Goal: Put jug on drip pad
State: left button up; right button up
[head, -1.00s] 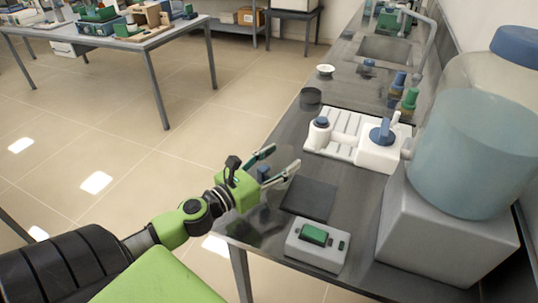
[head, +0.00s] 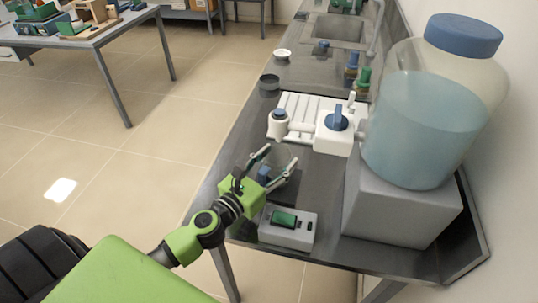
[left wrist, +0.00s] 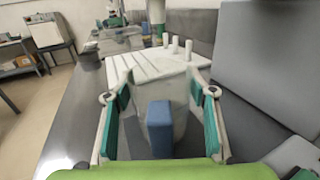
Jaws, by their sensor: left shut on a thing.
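A clear jug with a blue handle (left wrist: 159,128) stands between the fingers of my left gripper (left wrist: 160,105) in the left wrist view. In the head view the blue part (head: 264,174) shows between the fingers of my left gripper (head: 279,162), but the clear body is hard to make out. The gripper is shut on the jug. A white ribbed tray (head: 300,106), which looks like the drip pad, lies beyond the fingers on the dark counter. It also shows ahead in the left wrist view (left wrist: 140,66). My right gripper is not in view.
A large water carboy (head: 425,125) stands on a grey block (head: 395,205) at the right. A white tap body with a blue knob (head: 336,122) sits by the tray. A grey box with a green display (head: 286,222) is near the counter's front. A dark dish (head: 269,82) lies beyond.

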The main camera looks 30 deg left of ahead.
pick_arm(q)
jog(key=shift+d, duration=0.2)
jog(key=shift+f+b, duration=0.5)
jog(key=shift+f, duration=0.15)
dwell(0.3)
jog(key=o, duration=1.2)
jog(key=s, duration=0.4)
jog(key=s+a, duration=0.1)
jog(key=s, duration=0.3)
jog(key=s+a, duration=0.1)
jog(key=s, duration=0.2)
jog(key=shift+s, duration=0.4)
